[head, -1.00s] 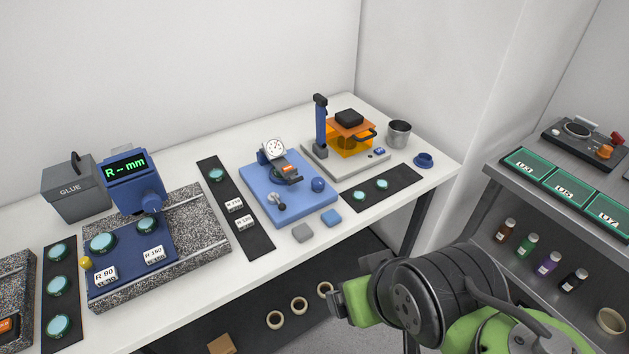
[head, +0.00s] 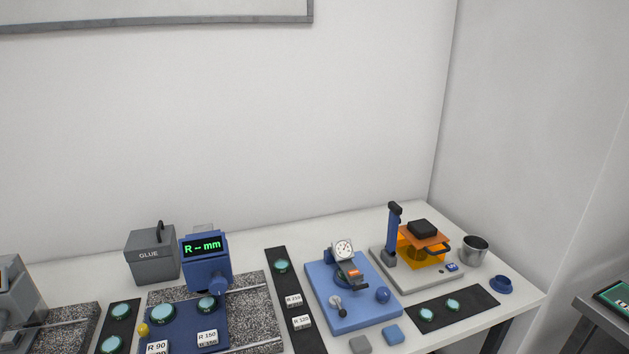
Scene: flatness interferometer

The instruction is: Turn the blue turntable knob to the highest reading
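A blue instrument base (head: 322,283) sits on the white bench right of centre. A round blue knob (head: 382,295) stands at its right side; I take this as the turntable knob. A white dial gauge (head: 344,249) is mounted over the middle of the base, too small for me to read its needle. A dark part with an orange label (head: 354,272) lies under the gauge. A small metal lever (head: 338,305) is at the front left of the base. My gripper is out of view.
A grey stand with an orange block (head: 423,246) is right of the blue base. A black strip (head: 478,300) with lenses lies in front of it. A grey block (head: 360,344) and blue block (head: 393,335) lie before the base. A metal cup (head: 475,249) stands at right.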

